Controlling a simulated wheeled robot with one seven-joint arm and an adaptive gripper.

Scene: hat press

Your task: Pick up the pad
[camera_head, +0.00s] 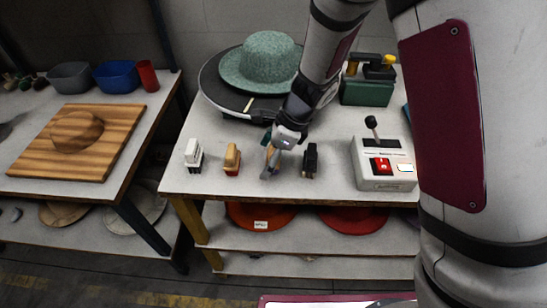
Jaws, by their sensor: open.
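Several small blocky items stand in a row along the table's front, and I cannot tell for sure which is the pad. One is white and dark (194,154), one is tan with a red base (232,159), and one is black (310,159). My gripper (270,164) is open and points down between the tan and black items. A small tan and blue-grey shape shows at the fingers. I cannot tell whether it is a separate item or touches them.
Behind stands a round dark press base (212,88) with a green hat (266,62). A control box (383,162) with a lever and red button stands right. A green toolbox (367,92) is at the back. A wooden board (115,150) lies on the left table.

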